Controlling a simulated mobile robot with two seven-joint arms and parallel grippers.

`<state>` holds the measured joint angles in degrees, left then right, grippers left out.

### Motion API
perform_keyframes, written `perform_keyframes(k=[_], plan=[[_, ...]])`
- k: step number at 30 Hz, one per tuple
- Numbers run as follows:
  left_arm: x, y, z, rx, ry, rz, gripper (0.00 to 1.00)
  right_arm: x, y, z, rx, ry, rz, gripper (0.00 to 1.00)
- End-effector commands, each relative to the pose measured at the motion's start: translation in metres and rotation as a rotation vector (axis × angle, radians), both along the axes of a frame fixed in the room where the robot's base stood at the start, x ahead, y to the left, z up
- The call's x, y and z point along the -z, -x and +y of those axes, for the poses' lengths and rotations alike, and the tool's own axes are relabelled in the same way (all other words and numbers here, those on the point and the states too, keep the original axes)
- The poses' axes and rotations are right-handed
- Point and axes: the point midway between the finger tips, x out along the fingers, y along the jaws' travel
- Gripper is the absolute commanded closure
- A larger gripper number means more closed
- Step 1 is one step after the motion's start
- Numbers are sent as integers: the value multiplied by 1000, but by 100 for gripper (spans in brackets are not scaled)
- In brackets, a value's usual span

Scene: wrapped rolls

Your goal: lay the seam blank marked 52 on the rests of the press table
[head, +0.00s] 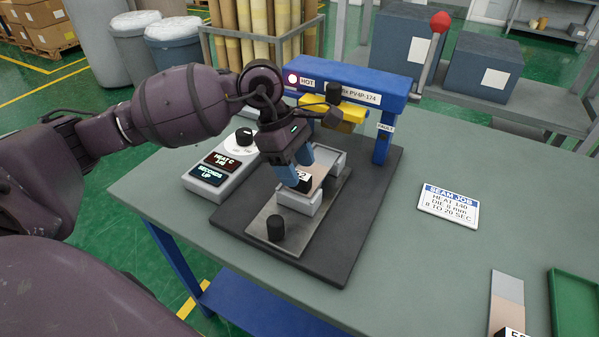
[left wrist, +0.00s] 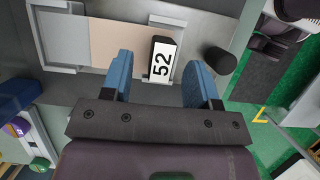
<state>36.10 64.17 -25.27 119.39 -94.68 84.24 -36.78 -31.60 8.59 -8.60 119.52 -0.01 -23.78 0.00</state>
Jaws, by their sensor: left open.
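The seam blank marked 52 (head: 318,177) lies in the press between two light grey rests (head: 297,202). The strip appears to lie flat across the rests. My left gripper (head: 298,166) is open. In the left wrist view its blue fingers (left wrist: 160,75) stand apart, one on each side of the end block, with gaps showing. The press table's metal plate (head: 262,222) carries the rests. My right gripper is not in view.
The blue press frame (head: 345,78) with a yellow part stands just behind the gripper. A black knob (head: 276,228) rises from the plate. A control box (head: 220,170) sits left. A job card (head: 449,202), another labelled strip (head: 507,292) and a green tray (head: 575,300) lie right.

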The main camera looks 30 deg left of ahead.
Motion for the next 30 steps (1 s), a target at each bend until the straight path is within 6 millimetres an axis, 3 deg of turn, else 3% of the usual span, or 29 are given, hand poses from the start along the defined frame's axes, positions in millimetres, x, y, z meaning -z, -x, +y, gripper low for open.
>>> perform_keyframes(k=[3,12,18,30], plan=[[-26,1,10,0,-2,-5,45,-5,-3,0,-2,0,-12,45],[-69,2,28,0,-2,-2,45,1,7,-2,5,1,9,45],[-80,2,33,2,-1,-1,45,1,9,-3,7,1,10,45],[-81,2,33,1,0,1,45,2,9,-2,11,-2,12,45]])
